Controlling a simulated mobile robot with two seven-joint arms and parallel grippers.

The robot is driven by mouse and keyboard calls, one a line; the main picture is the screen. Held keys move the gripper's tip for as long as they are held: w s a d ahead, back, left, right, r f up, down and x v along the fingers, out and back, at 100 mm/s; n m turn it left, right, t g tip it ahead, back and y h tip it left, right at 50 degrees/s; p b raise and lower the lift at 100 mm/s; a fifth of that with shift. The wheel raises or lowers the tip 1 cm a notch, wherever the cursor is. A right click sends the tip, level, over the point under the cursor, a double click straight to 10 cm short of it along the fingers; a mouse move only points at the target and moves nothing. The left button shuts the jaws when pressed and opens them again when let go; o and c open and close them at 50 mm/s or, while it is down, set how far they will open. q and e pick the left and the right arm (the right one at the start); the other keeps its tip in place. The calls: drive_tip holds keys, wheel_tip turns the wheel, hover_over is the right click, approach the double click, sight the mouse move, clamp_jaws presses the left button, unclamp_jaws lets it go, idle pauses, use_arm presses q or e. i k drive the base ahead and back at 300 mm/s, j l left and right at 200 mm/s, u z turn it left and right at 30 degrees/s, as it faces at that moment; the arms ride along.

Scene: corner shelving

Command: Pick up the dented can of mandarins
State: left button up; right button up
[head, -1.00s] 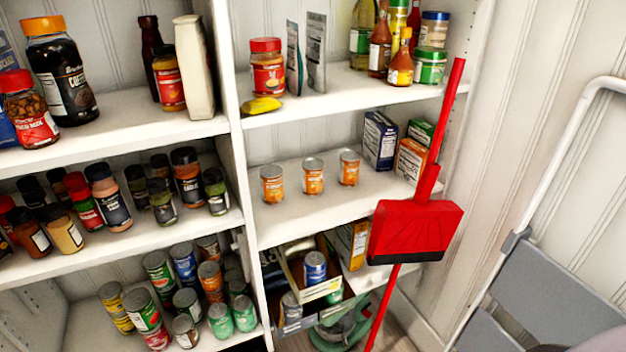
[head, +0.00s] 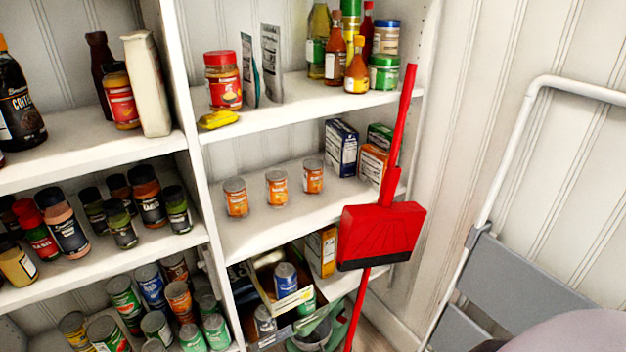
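Three small orange-labelled cans stand upright in a row on the middle shelf of the right-hand unit: a left can (head: 236,197), a middle can (head: 277,188) and a right can (head: 313,176). They look like the mandarin cans, but the labels are too small to read. I cannot tell from this view which one is dented. They stand apart from each other with bare shelf around them. Neither of my grippers is in view.
A red dustpan (head: 381,235) with a long handle stands in front of the shelf's right end. Boxes (head: 342,147) stand behind it. A folded step stool (head: 520,280) is at the right. Lower left shelves hold many cans and jars. An open carton (head: 285,302) sits below.

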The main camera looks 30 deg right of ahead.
sight(276, 179)
drive_tip(key=i+l+z, duration=0.75)
drive_tip(key=i+l, duration=0.05)
drive_tip(key=l, duration=0.15)
